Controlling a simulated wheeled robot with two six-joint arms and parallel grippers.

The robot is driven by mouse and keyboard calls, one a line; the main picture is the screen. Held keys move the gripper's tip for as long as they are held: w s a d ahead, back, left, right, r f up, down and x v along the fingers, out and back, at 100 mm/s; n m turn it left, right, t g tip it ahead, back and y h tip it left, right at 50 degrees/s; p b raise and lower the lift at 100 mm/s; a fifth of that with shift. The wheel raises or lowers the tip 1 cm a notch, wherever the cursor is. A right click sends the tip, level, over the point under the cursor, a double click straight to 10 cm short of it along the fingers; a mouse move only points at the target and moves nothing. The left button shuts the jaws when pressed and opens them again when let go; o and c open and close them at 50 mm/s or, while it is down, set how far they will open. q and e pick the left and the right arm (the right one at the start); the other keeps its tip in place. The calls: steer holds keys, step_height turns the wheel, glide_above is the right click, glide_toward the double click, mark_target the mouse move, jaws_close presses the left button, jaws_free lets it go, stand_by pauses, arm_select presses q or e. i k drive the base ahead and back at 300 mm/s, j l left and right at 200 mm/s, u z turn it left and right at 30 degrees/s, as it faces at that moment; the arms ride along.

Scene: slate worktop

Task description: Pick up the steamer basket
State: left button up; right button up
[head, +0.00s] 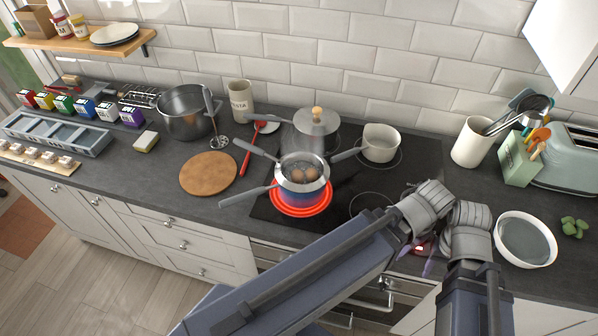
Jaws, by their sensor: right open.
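The steamer basket (304,163) is a silver round basket with several brown eggs in it. It sits in the top of a blue-bodied pot (300,192) on a glowing red burner. Dark grey handles reach out around the pot, and I cannot tell for sure which belongs to the basket. My right gripper (417,260) is at the front edge of the hob, well to the right of the pot and nearer to me. Its small purplish fingers point down, partly hidden by the arm. It is open and apart from the basket. My left gripper is not in view.
A lidded pot (316,128) stands behind the basket, and a cream saucepan (381,141) behind right. A wooden board (208,173) and red spoon (250,152) lie to the left. A white bowl (525,256) stands on the right. My arm links cover the front centre.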

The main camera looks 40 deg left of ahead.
mark_target(301, 189)
steer(key=k+u, duration=0.65)
steer(key=u, duration=0.15)
steer(key=i+j, duration=0.3)
steer(key=i, duration=0.2)
